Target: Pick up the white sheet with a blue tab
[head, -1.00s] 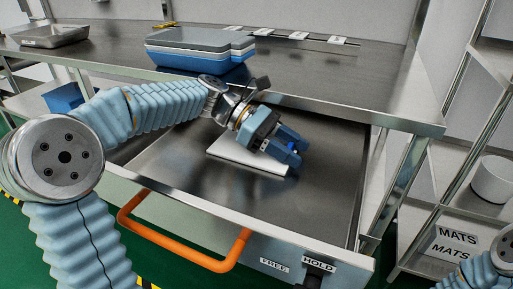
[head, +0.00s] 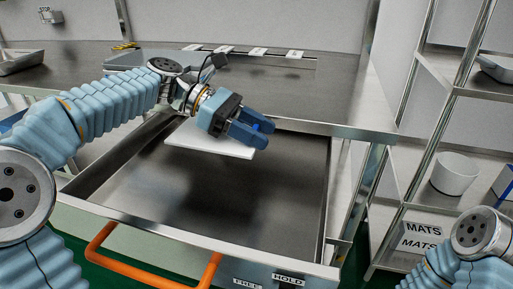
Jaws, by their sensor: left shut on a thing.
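The white sheet (head: 208,142) is a flat slab over the left back part of the open drawer (head: 290,190). A dark patch shows on the drawer floor below it, and it looks raised. My left gripper (head: 258,132) is at the sheet's right end, its fingers shut on the sheet. A small bright blue spot, the tab (head: 257,127), shows between the fingers. The gripper hides part of the sheet's back edge. My right gripper is out of view; only a link of that arm shows at the lower right.
The drawer has an orange handle (head: 110,262) and a front marked FREE and HOLD. The steel counter (head: 310,95) overhangs its back. A shelf rack with a white round container (head: 454,173) and MATS labels stands at right. The drawer's right half is clear.

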